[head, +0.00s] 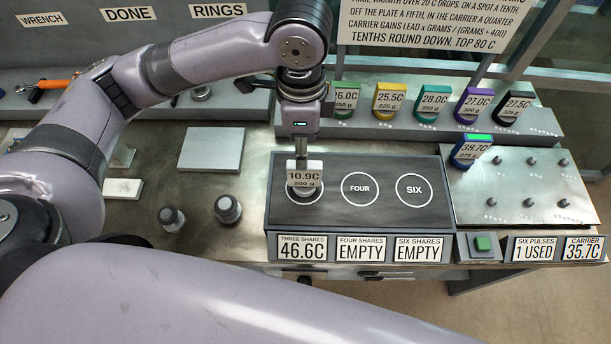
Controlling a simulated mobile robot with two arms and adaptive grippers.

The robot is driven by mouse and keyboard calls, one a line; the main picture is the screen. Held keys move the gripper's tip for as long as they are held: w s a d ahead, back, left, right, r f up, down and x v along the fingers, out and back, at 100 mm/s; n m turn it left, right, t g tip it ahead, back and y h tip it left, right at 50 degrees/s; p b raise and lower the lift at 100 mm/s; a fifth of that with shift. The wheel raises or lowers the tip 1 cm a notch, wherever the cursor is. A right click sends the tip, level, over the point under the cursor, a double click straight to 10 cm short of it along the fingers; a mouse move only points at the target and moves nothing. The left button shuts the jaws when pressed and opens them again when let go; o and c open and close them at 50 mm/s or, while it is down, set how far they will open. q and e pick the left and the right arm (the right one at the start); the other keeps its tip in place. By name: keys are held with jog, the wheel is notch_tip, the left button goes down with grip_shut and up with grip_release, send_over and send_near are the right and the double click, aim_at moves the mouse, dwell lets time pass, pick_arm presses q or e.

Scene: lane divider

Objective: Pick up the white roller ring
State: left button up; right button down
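The white roller ring (305,167) has a tag reading 10.9C, 200 g. It is at the left spot of the dark plate (331,220), above the display THREE SHARES 46.6C. My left gripper (301,157) points down directly over the ring, with its narrow fingers reaching the ring's top edge. The fingers are seen edge-on, so I cannot tell if they are open or shut, or if they touch the ring. My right gripper is not in view.
The FOUR and SIX spots are empty. Several coloured rings, including a green one (434,104), stand on the back shelf. A ring tagged 38.7C (472,150) is at the pegged carrier plate (509,207). Two grey knobs (228,210) and a pale block (211,150) are left of the plate.

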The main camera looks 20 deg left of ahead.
aim_at(304, 175)
pick_arm(q)
notch_tip(304, 175, down, 6)
jog(key=shift+r, duration=0.2)
notch_tip(304, 175, down, 2)
jog(key=shift+w+f+p, duration=0.1)
jog(key=shift+w+p, duration=0.05)
jog(key=shift+p, duration=0.2)
jog(key=shift+f, duration=0.25)
jog(key=f, duration=0.2)
jog(key=f+p, duration=0.1)
jog(key=shift+w+f, duration=0.3)
jog(key=shift+f, duration=0.45)
grip_shut()
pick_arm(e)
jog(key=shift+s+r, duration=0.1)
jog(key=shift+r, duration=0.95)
